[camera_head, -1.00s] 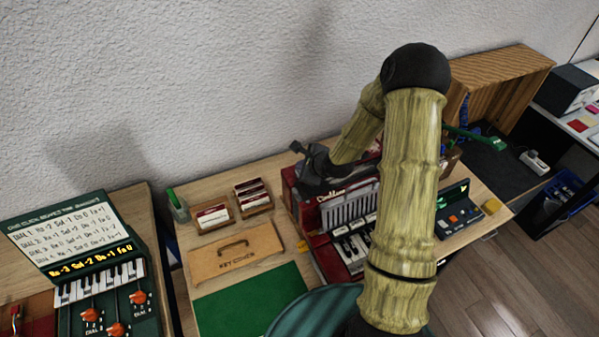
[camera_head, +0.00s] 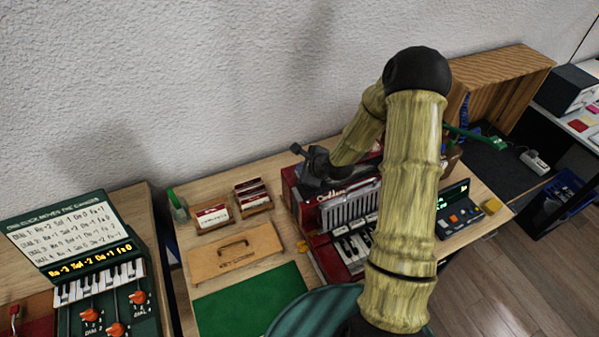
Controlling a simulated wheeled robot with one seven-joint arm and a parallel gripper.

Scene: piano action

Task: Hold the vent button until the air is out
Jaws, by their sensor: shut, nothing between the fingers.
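A red accordion (camera_head: 311,218) with a silver grille (camera_head: 348,206) and piano keys (camera_head: 352,248) stands on the wooden table. My gripper (camera_head: 314,180) is dark, shut and empty. It is at the upper left part of the accordion, close over its top edge; I cannot tell whether it touches. No vent button can be made out; my gripper and arm cover part of the accordion.
A wooden key cover (camera_head: 235,252) and a green mat (camera_head: 250,302) lie left of the accordion. Card boxes (camera_head: 212,217) stand behind them.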

